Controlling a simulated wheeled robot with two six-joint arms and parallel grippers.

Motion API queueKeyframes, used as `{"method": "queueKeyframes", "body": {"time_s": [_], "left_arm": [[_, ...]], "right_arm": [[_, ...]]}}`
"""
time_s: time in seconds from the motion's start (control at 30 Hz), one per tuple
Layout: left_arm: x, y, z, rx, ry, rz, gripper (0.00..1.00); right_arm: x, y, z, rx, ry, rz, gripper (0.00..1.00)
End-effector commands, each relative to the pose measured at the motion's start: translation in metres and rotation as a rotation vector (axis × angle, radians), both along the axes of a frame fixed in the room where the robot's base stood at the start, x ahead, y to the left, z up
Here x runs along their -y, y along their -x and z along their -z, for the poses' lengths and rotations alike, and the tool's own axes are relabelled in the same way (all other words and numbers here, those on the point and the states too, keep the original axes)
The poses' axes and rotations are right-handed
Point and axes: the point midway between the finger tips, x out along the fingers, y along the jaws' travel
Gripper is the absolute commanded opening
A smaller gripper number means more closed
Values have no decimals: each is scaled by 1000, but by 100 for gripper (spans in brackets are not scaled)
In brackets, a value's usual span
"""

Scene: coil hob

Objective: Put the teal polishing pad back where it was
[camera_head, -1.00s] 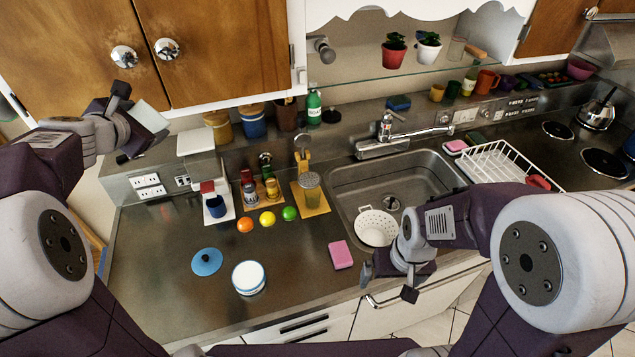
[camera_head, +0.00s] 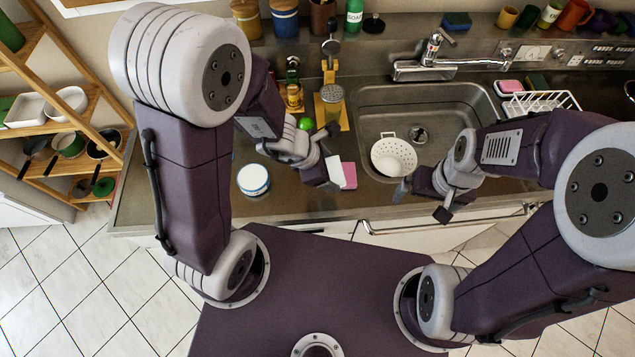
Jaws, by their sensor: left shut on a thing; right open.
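My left gripper (camera_head: 327,162) hangs over the counter's front part, beside the pink sponge (camera_head: 348,175). It is shut on a small pale, whitish slab (camera_head: 334,170), which partly covers the sponge in this view. The slab looks more white than teal, so I cannot tell whether it is the polishing pad. I see no other clearly teal pad. My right gripper (camera_head: 422,199) is open and empty in front of the sink, near the counter's front edge. My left arm hides part of the counter's left side.
A white round tin with a blue rim (camera_head: 254,180) stands left of my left gripper. The sink (camera_head: 455,125) holds a white colander (camera_head: 394,156). A green ball (camera_head: 306,124) and a yellow stand (camera_head: 331,98) are behind the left gripper. A white dish rack (camera_head: 540,104) is at right.

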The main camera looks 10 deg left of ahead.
Motion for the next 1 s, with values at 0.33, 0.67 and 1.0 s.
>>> {"method": "queueKeyframes", "body": {"time_s": [0.33, 0.67, 1.0], "left_arm": [[32, 45, 10, -137, -13, 136, 44], [22, 37, 19, -155, -15, 128, 44], [-48, -13, 68, -156, -13, 127, 44]], "right_arm": [[0, 0, 1, 0, 0, 0, 100], [0, 0, 5, 0, 0, 0, 100], [0, 0, 8, 0, 0, 0, 100]]}}
